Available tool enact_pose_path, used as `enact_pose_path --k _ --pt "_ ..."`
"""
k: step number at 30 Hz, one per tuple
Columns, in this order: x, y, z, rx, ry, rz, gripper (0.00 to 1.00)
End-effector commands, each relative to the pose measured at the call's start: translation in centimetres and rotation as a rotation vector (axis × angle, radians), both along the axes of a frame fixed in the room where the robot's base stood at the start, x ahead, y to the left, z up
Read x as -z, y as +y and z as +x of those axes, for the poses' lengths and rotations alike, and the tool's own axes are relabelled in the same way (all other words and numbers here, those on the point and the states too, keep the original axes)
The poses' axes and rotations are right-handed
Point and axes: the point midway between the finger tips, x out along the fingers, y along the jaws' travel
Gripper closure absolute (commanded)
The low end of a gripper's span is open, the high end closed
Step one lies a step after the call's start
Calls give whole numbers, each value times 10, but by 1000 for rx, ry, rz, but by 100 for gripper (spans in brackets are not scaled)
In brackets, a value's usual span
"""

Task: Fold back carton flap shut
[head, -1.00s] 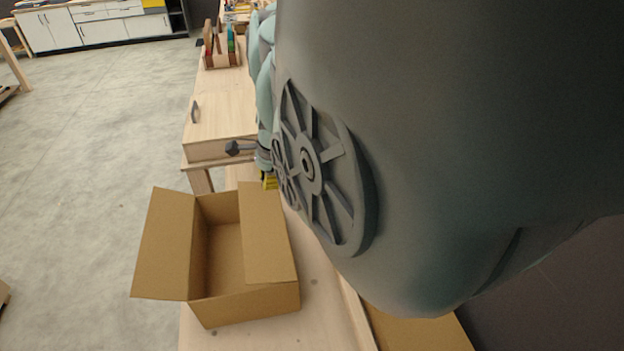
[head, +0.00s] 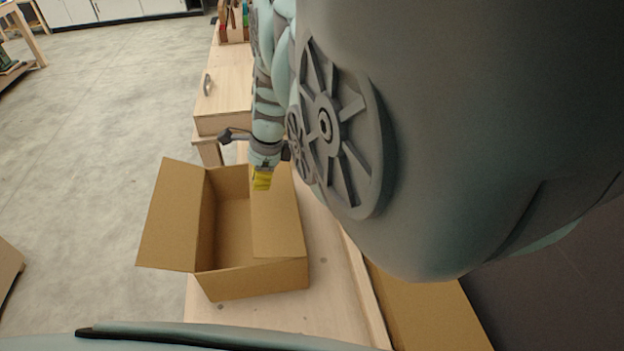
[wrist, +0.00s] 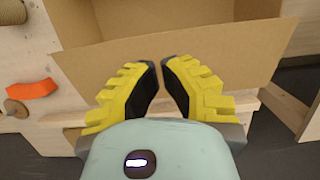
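The open brown carton (head: 260,284) stands on the light wood bench in the head view. Its left flap (head: 172,222) spreads outward to the left. Its right flap (head: 277,222) slants over the right part of the opening. My gripper (head: 262,182) with yellow fingers is at the carton's far end, near the back wall. In the wrist view a broad cardboard panel (wrist: 240,50) lies behind my gripper (wrist: 160,62); contact cannot be told. The fingertips are close together with a slim gap and nothing held. My gripper partly hides the far end.
The bench (head: 335,290) has bare wood right of the carton. A wooden cabinet (head: 228,98) with a handle stands beyond. Another cardboard piece (head: 425,310) lies at lower right. Open concrete floor (head: 100,120) is at left. An orange piece (wrist: 32,89) shows in the wrist view.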

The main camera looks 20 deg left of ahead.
Motion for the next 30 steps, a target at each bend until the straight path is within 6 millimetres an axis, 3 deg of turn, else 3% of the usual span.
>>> enact_pose_path --k 19,30 --pt "42 6 -4 3 0 -1 100" --pt "55 10 -6 1 -1 0 100"
